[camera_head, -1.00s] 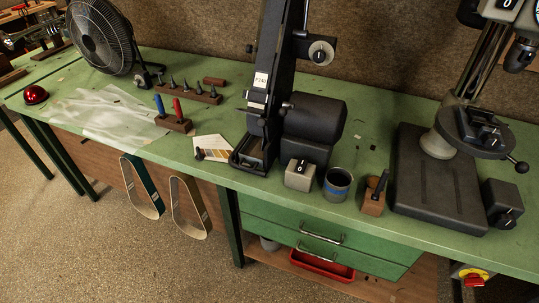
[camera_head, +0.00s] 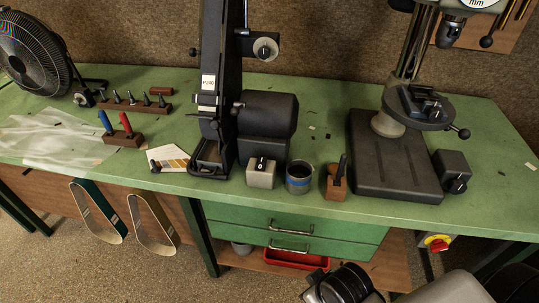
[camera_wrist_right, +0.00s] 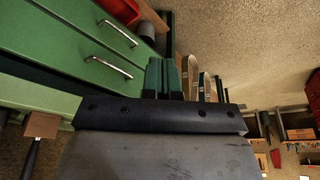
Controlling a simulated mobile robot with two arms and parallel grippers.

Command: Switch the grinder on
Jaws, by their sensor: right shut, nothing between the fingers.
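The grinder (camera_head: 218,85) is a tall black belt machine with a P240 label, upright on the green bench. A grey switch box (camera_head: 262,176) with a black knob (camera_head: 262,163) stands at its front right. A white 0-like mark shows by the knob; its exact setting is too small to read. My right gripper shows in the right wrist view (camera_wrist_right: 164,64), its two fingers together and empty. In the head view my right wrist is at the bottom, below the bench front and well apart from the switch box. My left gripper is not in view.
A blue-banded cup (camera_head: 299,178) and a wooden block (camera_head: 336,186) with a black tool stand right of the switch box. A drill press (camera_head: 395,160) is further right. A red and yellow switch (camera_head: 437,243) sits below the bench edge. Drawers (camera_head: 300,230) are below.

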